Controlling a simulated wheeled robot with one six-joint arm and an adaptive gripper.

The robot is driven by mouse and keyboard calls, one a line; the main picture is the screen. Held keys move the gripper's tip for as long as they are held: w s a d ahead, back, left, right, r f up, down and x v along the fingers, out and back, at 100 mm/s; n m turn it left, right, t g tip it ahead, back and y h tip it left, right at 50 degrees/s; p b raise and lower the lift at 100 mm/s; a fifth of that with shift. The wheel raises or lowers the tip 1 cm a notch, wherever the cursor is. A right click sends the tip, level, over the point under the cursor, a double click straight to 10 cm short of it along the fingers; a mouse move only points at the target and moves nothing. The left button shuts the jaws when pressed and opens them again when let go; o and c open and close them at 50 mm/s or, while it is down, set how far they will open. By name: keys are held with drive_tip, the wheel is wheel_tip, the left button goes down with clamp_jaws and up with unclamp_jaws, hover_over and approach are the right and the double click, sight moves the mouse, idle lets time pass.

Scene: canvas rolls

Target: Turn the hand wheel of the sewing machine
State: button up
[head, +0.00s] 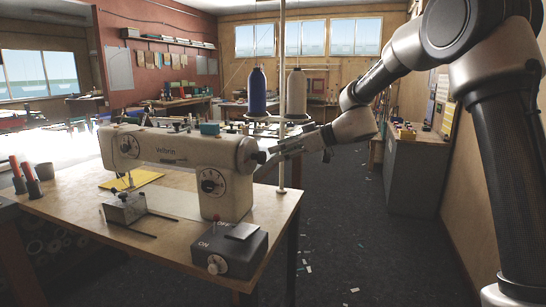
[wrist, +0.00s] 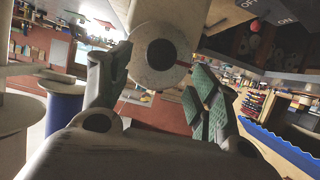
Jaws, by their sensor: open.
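The cream sewing machine (head: 175,152) stands on a wooden table. Its hand wheel (head: 249,155) is at the right end of the machine, cream with a dark hub. In the wrist view the hand wheel (wrist: 162,50) faces the camera, between and beyond the fingertips. My gripper (head: 272,157) is just to the right of the wheel in the head view, pointing left at it. In the wrist view my gripper (wrist: 157,70) is open, one finger on each side of the wheel's lower part, with green pads on the right finger. Whether a finger touches the wheel cannot be told.
A thin pole (head: 281,110) rises at the table's right edge, close to my gripper. A dark ON/OFF switch box (head: 228,254) sits at the front right of the wooden table (head: 75,215).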

sight(264, 156)
drive_tip(key=x, duration=0.7)
drive_tip(key=shift+a+f, duration=0.1)
drive_tip(key=c, duration=1)
